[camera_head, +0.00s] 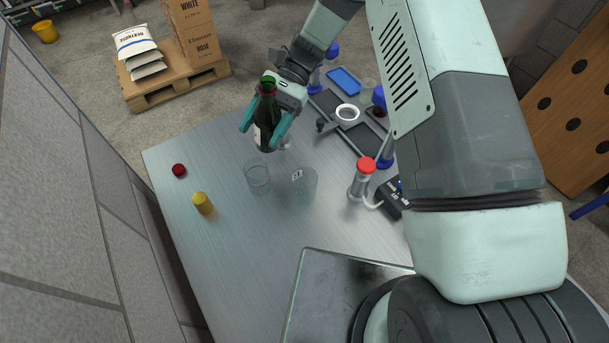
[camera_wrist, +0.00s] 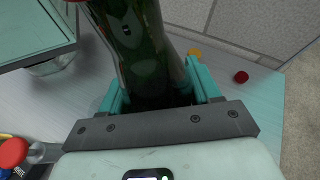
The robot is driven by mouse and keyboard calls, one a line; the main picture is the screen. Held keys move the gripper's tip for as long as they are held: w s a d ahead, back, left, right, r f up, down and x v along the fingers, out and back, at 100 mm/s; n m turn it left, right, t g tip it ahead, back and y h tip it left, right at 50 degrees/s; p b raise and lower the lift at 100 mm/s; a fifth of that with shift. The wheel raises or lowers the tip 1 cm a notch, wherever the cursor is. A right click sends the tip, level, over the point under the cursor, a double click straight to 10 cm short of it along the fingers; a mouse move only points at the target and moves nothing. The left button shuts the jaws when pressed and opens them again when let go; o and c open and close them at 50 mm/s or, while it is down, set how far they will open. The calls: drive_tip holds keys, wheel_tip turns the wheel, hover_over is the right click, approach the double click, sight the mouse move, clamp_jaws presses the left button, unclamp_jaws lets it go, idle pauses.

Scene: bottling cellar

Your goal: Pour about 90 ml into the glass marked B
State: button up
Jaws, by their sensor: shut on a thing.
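My gripper (camera_head: 264,130) is shut on a dark green bottle (camera_head: 267,108) with a pale label. The bottle is nearly upright, leaning slightly, and held over the far part of the table; the gap below its base is hard to judge. In the wrist view the bottle (camera_wrist: 140,45) stands between my fingers. A clear glass (camera_head: 305,184) with a small white marked tag stands in front and to the right of the bottle; its letter is too small to read surely. Another clear glass (camera_head: 257,177) stands left of it, with no readable mark. Both look empty.
A yellow cork-like piece (camera_head: 203,203) and a dark red cap (camera_head: 179,170) lie on the table's left. A red-topped device (camera_head: 362,180), a dark box (camera_head: 395,198) and a rack with a white ring (camera_head: 347,113) occupy the right. The left front of the metal table (camera_head: 235,255) is clear.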

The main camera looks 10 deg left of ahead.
sight(263, 141)
drive_tip(key=shift+n+t+y, duration=0.3)
drive_tip(key=shift+n+y, duration=0.2)
drive_tip(key=shift+n, duration=0.1)
wheel_tip(263, 141, down, 3)
drive_tip(key=shift+f+n+t+y, duration=0.2)
drive_tip(key=shift+n+t+y, duration=0.1)
drive_tip(key=shift+n+y, duration=0.2)
drive_tip(key=shift+f+n+y, duration=0.15)
drive_tip(key=shift+n+y, duration=0.15)
drive_tip(key=shift+n, duration=0.3)
drive_tip(key=shift+w+a+r+n+t+y, duration=0.15)
drive_tip(key=shift+a+r+n+t+y, duration=0.15)
drive_tip(key=shift+r+n+y, duration=0.1)
drive_tip(key=shift+w+a, duration=0.1)
drive_tip(key=shift+w+a+f+n+t+y, duration=0.2)
drive_tip(key=shift+a+n+t+y, duration=0.1)
drive_tip(key=shift+n+y, duration=0.25)
drive_tip(key=shift+w+a+r+n+y, duration=0.15)
drive_tip(key=shift+a+r+n+y, duration=0.2)
drive_tip(key=shift+n, duration=0.3)
drive_tip(key=shift+w+a+f+n+y, duration=0.15)
drive_tip(key=shift+a+f+n+y, duration=0.1)
drive_tip(key=shift+f+n+y, duration=0.4)
drive_tip(key=shift+d+f, duration=0.1)
